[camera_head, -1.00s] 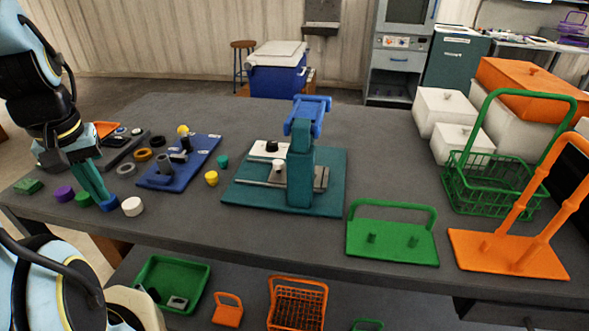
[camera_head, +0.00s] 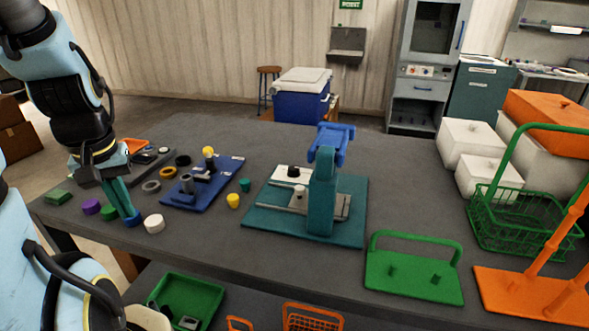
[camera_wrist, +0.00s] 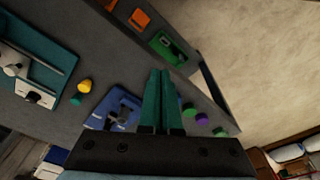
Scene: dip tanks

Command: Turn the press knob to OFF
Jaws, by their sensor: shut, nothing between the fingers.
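The press (camera_head: 322,190), a teal upright with a blue head on a teal base, stands in the middle of the table. A black knob (camera_head: 294,171) sits on the white panel at the left of its base, with a pale knob (camera_head: 299,191) just in front. Which way the knob points is too small to tell. In the wrist view the press base (camera_wrist: 45,62) is at the far left, with the white panel (camera_wrist: 40,97) below. My gripper (camera_head: 131,214) is shut and empty, its teal fingers pointing down over the table's left part, well left of the press.
A blue board (camera_head: 215,186) with fittings and a yellow piece (camera_head: 233,201) lie between my gripper and the press. Purple, green, blue and white discs (camera_head: 154,223) lie near my fingers. A green handled plate (camera_head: 414,275) and a green basket (camera_head: 525,222) stand to the right.

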